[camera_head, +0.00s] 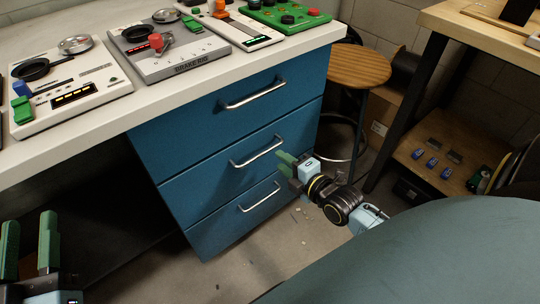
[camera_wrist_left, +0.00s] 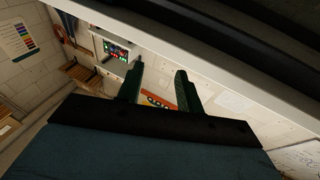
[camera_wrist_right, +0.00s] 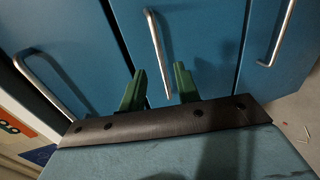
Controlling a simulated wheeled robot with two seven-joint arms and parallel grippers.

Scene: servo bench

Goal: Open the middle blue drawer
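The blue drawer unit has three stacked drawers, all looking shut. The middle drawer (camera_head: 215,178) has a silver bar handle (camera_head: 257,154). My right gripper (camera_head: 281,162) is open, just below and right of that handle's right end. In the right wrist view, the middle handle (camera_wrist_right: 155,45) runs down between the two green fingers of the right gripper (camera_wrist_right: 161,70); whether it lies at fingertip depth I cannot tell. My left gripper (camera_head: 28,230) is open and empty at the lower left, away from the drawers. It also shows in the left wrist view (camera_wrist_left: 159,72).
The top handle (camera_head: 253,93) and bottom handle (camera_head: 259,198) lie above and below. The white countertop (camera_head: 180,86) overhangs the drawers and holds several device panels. A wooden stool (camera_head: 358,66) stands to the right. The floor before the drawers is mostly clear.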

